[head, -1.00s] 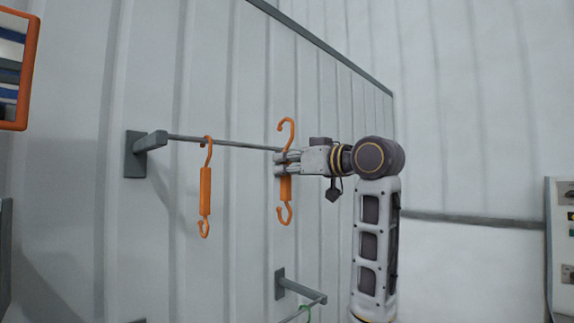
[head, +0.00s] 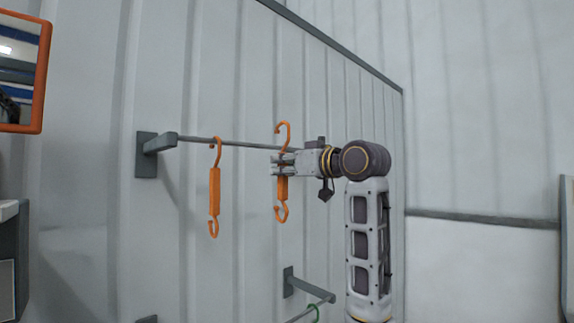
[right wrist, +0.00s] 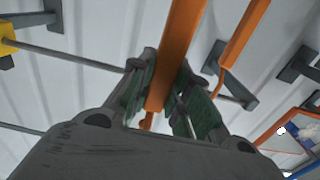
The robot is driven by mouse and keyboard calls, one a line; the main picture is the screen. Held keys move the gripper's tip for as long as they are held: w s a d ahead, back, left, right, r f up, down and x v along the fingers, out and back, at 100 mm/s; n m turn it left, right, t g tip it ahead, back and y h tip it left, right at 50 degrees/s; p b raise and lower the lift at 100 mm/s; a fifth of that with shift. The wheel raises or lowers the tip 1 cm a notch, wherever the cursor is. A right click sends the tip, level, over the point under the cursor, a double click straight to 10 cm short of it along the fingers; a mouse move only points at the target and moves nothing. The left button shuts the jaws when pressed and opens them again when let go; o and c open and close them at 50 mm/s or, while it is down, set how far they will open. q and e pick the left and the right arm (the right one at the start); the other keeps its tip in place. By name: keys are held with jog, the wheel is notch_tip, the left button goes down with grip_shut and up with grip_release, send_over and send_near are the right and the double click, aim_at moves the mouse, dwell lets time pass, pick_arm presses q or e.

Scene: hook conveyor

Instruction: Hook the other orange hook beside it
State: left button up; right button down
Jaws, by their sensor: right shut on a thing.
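One orange hook (head: 214,190) hangs upright from a thin grey rod (head: 245,144) near its wall bracket. My right gripper (head: 275,163) is shut around the middle of a second orange hook (head: 282,188), to the right of the first. The held hook is upright, its upper curl just above the rod's height and open to the left. I cannot tell whether it touches the rod. In the right wrist view the held hook (right wrist: 178,50) runs between the fingers, with the hanging hook (right wrist: 245,35) to its right. My left gripper is not in view.
The rod's grey bracket (head: 147,155) is fixed to the ribbed wall. The rod between the two hooks is clear.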

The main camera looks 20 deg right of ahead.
aim_at(285, 179)
jog(key=w+a+f+p, duration=0.1)
jog(key=w+a+f, duration=0.2)
jog(key=w, duration=0.7)
jog(key=shift+w+a+f+p, duration=0.2)
jog(key=shift+w+a+p, duration=0.15)
jog(key=shift+a, duration=0.15)
dwell(1.5)
dwell(0.6)
jog(key=c, duration=1.3)
grip_release()
jog(key=shift+o, duration=0.2)
jog(key=shift+f, duration=0.1)
jog(key=shift+v, duration=5.95)
